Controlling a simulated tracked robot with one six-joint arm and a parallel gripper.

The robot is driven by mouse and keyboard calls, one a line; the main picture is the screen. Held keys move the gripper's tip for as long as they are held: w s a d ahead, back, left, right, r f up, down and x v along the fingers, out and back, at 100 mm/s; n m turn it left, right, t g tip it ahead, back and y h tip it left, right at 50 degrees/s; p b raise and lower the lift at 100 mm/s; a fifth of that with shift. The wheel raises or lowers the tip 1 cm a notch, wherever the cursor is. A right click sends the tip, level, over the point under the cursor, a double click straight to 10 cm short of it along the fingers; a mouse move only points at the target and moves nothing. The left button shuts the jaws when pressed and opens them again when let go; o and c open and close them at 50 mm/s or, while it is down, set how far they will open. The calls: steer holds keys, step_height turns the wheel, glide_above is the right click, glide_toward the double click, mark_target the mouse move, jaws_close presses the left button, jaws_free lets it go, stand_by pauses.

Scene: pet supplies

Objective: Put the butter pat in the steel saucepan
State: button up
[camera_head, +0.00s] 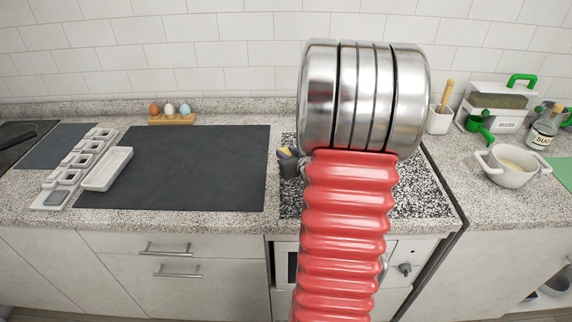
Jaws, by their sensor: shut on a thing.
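My gripper (289,158) shows as a small dark shape at the left side of my red and silver arm, above the speckled dark panel (420,190). A small yellow piece (285,151), which looks like the butter pat, shows between its fingers. The gripper is shut on it, though its fingers are small and partly hidden by my arm. I cannot make out a steel saucepan; my arm covers the middle of the counter. A white two-handled pot (505,176) with pale contents stands on the right counter.
A dark mat (185,170) with bare room lies left of my gripper. An egg holder (172,119) stands behind. A utensil crock (438,122) and bottle (543,131) stand right.

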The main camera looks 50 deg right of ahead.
steer(key=shift+f, duration=1.85)
steer(key=shift+f, duration=0.1)
steer(key=o, duration=1)
